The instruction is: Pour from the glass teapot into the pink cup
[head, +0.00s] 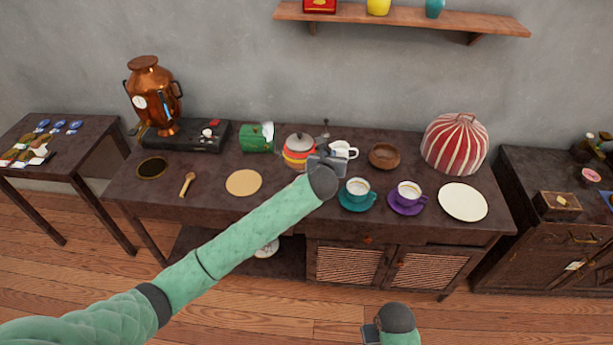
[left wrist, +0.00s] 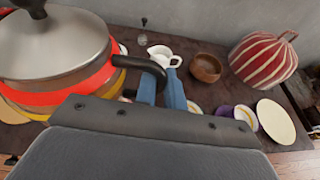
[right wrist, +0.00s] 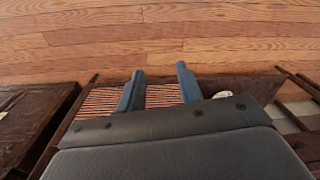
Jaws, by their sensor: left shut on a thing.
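The teapot (head: 297,155) has a greyish, glass-like body with red and yellow bands, a lid and a black handle. It is upright at the middle of the table; I cannot tell if it touches the top. My left gripper (head: 328,160) is shut on its black handle (left wrist: 150,68). No cup on the table is plainly pink: a teal cup (head: 357,189) and a purple-saucered cup (head: 408,192) stand to the right of my left gripper. A small pink vessel (head: 592,175) is on the far-right cabinet. My right gripper (right wrist: 160,90) is open and empty, low before the table.
A white jug (head: 343,150) and brown bowl (head: 384,156) stand behind the cups. A striped cosy (head: 456,145) and cream plate (head: 463,202) are at the right. A cork mat (head: 244,183), wooden spoon (head: 187,185), green tin (head: 257,138) and copper urn (head: 152,95) are left.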

